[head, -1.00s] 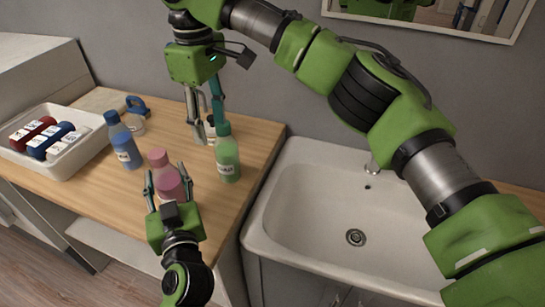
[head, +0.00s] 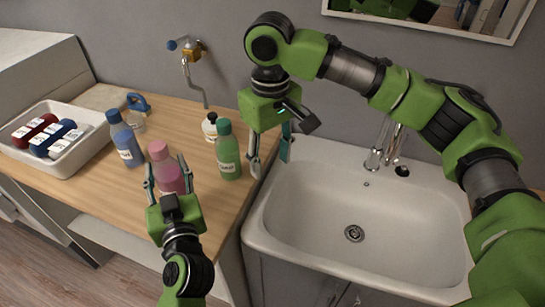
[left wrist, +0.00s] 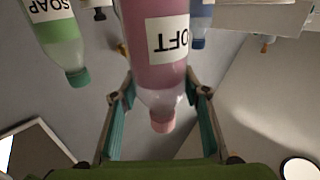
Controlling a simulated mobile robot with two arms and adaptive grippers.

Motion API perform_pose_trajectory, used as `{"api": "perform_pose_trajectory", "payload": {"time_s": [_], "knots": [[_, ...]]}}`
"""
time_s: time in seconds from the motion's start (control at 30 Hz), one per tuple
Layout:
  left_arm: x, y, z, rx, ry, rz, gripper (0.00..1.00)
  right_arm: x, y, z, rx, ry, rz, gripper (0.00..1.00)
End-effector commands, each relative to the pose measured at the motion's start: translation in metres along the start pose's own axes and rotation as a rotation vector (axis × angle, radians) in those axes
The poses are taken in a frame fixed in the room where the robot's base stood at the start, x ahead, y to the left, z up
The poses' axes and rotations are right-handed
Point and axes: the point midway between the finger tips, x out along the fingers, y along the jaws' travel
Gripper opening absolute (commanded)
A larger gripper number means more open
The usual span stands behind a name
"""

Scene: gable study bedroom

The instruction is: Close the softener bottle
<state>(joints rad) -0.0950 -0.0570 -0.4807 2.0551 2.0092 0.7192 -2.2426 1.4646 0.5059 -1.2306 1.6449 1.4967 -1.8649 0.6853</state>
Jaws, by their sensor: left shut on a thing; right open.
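The softener bottle (head: 169,178) is pink, with a label reading "SOFT" in the left wrist view (left wrist: 165,40). Its pink cap (head: 158,150) sits on the neck, and also shows in the left wrist view (left wrist: 163,122); I cannot tell how tight it is. My left gripper (head: 168,180) is shut on the bottle, with one finger on each side of it. My right gripper (head: 270,158) is open and empty, to the right of the green bottle, over the counter's edge by the sink.
A green soap bottle (head: 229,158) and a small white bottle with a black cap (head: 210,129) stand right of the softener. A blue bottle (head: 126,143) stands left. A white tray (head: 72,165) holds several labelled items. The sink (head: 320,212) is empty, with a tap (head: 378,155) behind.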

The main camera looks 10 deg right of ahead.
Motion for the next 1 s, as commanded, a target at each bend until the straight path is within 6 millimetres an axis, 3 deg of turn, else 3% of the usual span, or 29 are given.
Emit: {"api": "perform_pose_trajectory", "payload": {"time_s": [0.37, 0.4, 0.47, 0.83, 1.0], "knots": [[0.000, 0.000, -0.002, 0.000, 0.003, 0.000, 0.00, 0.002, 0.001, 0.005, 0.016, 0.000, 0.000, 0.45], [0.000, 0.000, -0.002, 0.000, 0.003, 0.000, 0.47, 0.002, 0.001, 0.005, 0.016, 0.000, 0.000, 0.45], [0.000, 0.000, -0.002, 0.000, 0.003, 0.000, 0.61, 0.002, 0.001, 0.005, 0.016, 0.000, 0.000, 0.45], [-0.002, 0.000, -0.001, 0.000, 0.000, 0.001, 0.61, 0.002, 0.001, 0.004, 0.015, 0.000, 0.000, 0.45], [-0.022, 0.000, 0.000, 0.000, -0.002, 0.001, 0.61, 0.002, 0.001, 0.004, 0.015, 0.000, 0.000, 0.45]]}}
